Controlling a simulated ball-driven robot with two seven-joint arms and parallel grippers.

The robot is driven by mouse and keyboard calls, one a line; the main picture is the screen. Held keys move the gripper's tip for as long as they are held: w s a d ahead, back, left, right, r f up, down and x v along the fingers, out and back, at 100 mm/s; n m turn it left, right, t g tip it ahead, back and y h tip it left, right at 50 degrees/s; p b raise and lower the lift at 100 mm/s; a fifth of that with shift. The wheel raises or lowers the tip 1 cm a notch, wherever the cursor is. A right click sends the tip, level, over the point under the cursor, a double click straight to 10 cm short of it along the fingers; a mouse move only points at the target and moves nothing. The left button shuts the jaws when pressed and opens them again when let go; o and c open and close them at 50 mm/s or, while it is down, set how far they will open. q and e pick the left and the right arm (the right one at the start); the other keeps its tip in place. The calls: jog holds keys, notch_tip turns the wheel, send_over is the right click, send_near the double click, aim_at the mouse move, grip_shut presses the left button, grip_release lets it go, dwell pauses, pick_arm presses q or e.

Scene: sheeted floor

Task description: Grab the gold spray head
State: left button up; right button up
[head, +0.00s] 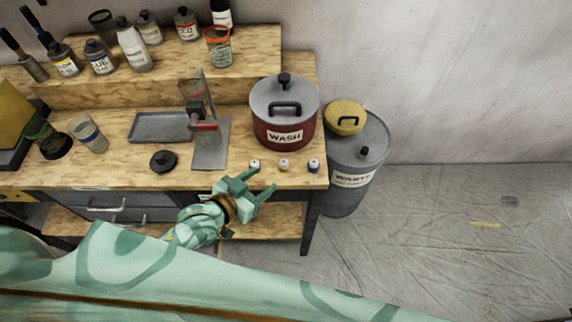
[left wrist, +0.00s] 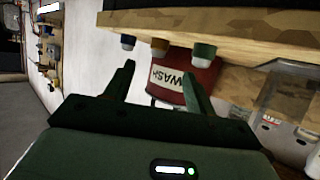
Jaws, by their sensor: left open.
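The gold spray head (head: 284,165) is small, with a white top. It stands in the middle of a row of three at the bench's front edge. In the left wrist view the gold spray head (left wrist: 159,47) lies just beyond the gap between my fingers. My left gripper (head: 262,182) is open and empty, in front of the bench edge just short of the row. Its fingers (left wrist: 160,73) show spread in the left wrist view. My right gripper is not in view.
The red WASH pot (head: 283,115) stands behind the row. A grey lidded bin (head: 355,165) stands right of the bench (head: 230,174). A black lid (head: 163,160) and a grey stand (head: 211,150) are to the left. The floor at right is mostly clear.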

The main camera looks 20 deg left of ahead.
aim_at(281, 166)
pick_arm(q)
jog(key=x, duration=0.3)
jog(key=shift+w+d+f, duration=0.15)
jog(key=shift+w, duration=0.05)
jog(key=shift+w+d+f+b, duration=0.15)
jog(key=shift+w+b, duration=0.15)
jog(key=shift+w, duration=0.2)
jog(key=b+x, duration=0.1)
jog(key=x, duration=0.4)
jog(key=shift+d, duration=0.1)
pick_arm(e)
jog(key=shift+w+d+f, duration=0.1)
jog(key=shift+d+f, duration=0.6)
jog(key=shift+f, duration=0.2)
pick_arm(q)
jog(key=c, duration=1.1)
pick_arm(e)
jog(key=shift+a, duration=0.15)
